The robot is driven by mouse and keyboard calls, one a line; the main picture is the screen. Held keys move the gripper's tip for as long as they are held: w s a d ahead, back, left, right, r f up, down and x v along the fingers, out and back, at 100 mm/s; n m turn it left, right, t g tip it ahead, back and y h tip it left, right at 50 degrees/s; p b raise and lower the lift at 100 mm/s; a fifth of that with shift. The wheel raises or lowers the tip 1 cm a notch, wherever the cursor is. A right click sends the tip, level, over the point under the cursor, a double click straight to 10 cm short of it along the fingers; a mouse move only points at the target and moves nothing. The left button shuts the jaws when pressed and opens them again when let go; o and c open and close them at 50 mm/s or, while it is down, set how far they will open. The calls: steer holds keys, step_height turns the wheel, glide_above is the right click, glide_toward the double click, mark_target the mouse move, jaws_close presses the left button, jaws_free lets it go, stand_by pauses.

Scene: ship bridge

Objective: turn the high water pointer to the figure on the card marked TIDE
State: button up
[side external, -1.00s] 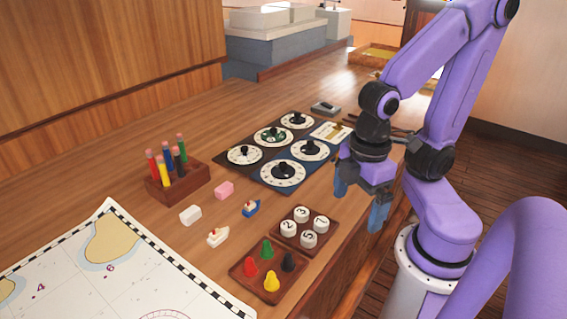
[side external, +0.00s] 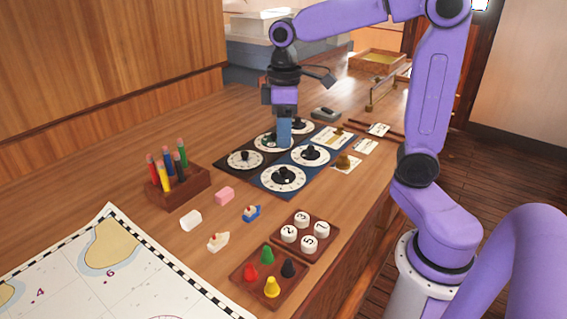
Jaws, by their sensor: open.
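A board (side external: 262,186) with dark and blue halves carries several round white dials with black pointer knobs. I see a dial at the left (side external: 245,159), one at the front (side external: 283,178), one at the right (side external: 310,154), one at the back (side external: 301,125) and a middle one (side external: 265,143). My gripper (side external: 284,143) points down, its fingers over or at the middle dial and partly hiding it; contact cannot be told. The dial lettering is too small to read, so I cannot tell which is high water. Small white cards (side external: 365,147) lie right of the board; none is legible as TIDE.
A brass weight-like piece (side external: 343,161) stands by the cards.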

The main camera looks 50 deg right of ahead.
step_height(320, 180, up, 2)
steer(key=m, duration=0.2)
glide_above(283, 168)
steer(key=a, duration=0.1)
steer(key=f, duration=1.1)
steer(key=d+f, duration=0.1)
steer(key=f, duration=0.5)
steer(key=shift+s, duration=0.1)
steer(key=shift+c, duration=0.4)
steer(key=shift+r, duration=0.1)
jaws_close()
